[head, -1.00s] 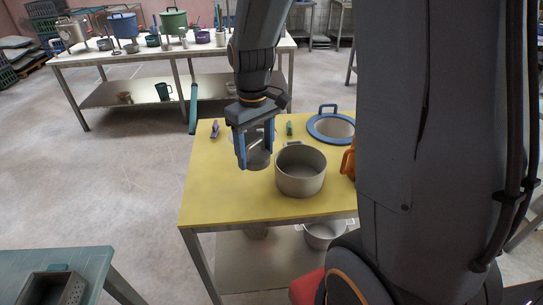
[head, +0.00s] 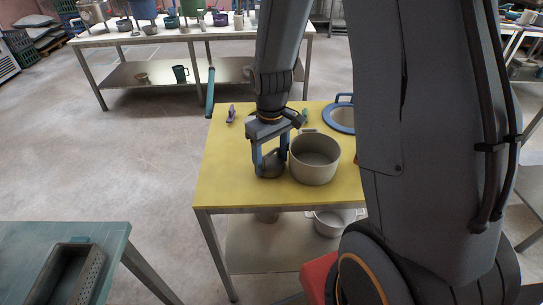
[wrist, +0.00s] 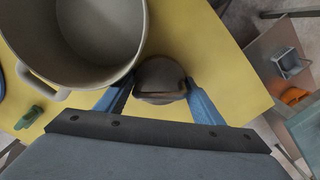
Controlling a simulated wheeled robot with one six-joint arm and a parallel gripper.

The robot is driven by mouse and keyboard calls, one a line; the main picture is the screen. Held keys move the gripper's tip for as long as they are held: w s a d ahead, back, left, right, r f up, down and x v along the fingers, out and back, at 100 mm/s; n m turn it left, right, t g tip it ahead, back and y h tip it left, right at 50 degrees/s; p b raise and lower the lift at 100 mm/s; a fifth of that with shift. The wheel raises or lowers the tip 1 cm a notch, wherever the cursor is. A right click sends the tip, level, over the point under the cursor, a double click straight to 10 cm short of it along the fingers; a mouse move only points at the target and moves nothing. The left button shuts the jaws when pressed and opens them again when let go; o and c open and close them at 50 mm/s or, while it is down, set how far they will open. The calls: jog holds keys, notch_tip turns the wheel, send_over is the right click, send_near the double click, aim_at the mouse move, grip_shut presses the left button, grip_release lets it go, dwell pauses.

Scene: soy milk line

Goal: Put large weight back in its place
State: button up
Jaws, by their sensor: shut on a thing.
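The large weight (head: 273,165) is dark grey and rounded. My gripper (head: 271,166) is shut on it, with a blue finger on each side, just left of a grey pot on the yellow table (head: 225,180). In the wrist view the weight (wrist: 160,76) shows between the fingers (wrist: 160,95), with a handle-like bar across its near side. It is at or very close to the tabletop; I cannot tell if it touches. The fingers hide part of its sides.
The open grey pot (head: 315,165) stands close beside my gripper, its handle showing in the wrist view. A blue-rimmed vessel (head: 341,118), a purple item (head: 231,114) and a green clip (wrist: 34,116) lie farther back. The table's left front is clear.

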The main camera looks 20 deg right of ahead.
jog(key=o, duration=1.7)
jog(key=shift+f, duration=0.15)
jog(key=shift+o, duration=0.2)
